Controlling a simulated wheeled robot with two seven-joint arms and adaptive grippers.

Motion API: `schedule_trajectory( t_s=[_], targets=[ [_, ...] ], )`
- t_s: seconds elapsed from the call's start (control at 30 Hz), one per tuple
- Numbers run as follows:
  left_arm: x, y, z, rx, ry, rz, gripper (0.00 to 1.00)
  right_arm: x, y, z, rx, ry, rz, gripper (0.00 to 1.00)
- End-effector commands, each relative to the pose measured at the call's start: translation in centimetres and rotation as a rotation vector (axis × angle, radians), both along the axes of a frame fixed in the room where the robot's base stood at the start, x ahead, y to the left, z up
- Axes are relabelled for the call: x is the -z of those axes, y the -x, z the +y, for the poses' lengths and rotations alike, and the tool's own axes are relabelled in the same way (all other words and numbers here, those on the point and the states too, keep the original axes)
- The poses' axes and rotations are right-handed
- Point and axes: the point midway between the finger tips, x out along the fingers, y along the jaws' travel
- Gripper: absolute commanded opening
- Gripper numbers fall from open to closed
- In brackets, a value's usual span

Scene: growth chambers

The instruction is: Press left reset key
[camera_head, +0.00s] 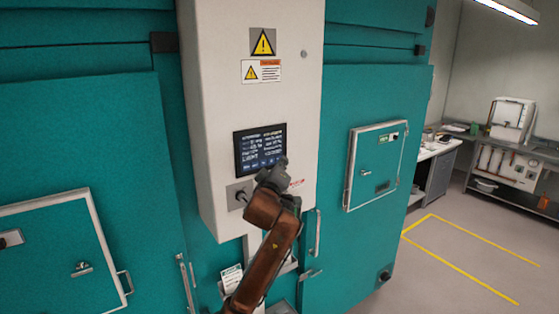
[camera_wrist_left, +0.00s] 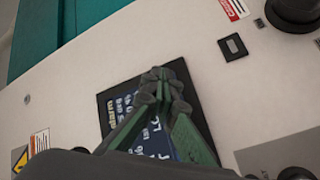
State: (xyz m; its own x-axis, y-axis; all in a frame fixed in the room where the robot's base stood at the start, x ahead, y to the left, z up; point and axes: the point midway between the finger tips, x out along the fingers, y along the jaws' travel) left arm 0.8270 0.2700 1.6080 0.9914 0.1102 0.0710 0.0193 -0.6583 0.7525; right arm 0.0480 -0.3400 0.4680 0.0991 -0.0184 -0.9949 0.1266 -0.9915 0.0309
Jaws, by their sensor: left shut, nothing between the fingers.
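A dark display (camera_head: 259,149) with white text sits on the white control column. A row of small marks runs along its bottom edge, too small to read, so I cannot tell which is the left reset key. My left gripper (camera_head: 281,165) is shut and empty, over the display's lower right corner. In the left wrist view the shut green fingers (camera_wrist_left: 162,82) lie across the display (camera_wrist_left: 195,130) and hide part of it. I cannot tell whether the tips touch it. My right gripper is not in view.
The white column (camera_head: 220,95) stands between teal chamber doors (camera_head: 90,140). A grey plate with a black knob (camera_head: 240,195) is below the display. A small black rectangular fitting (camera_wrist_left: 233,46) is beside the display. Free floor (camera_head: 450,262) lies to the right.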

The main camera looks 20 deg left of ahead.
Motion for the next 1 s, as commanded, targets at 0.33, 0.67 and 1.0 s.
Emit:
schedule_trajectory(
  t_s=[0.33, 0.67, 1.0],
  targets=[
    [0.1, 0.8, -1.0, -0.001, -0.001, 0.001, 0.0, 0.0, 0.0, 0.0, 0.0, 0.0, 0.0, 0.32],
    [0.0, 1.0, -1.3, 0.001, 0.0, 0.0, 0.0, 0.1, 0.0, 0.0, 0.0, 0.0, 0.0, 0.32],
    [0.1, 2.8, -3.7, 0.002, 0.001, 0.0, 0.0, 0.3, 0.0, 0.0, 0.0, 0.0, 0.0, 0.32]
  ],
)
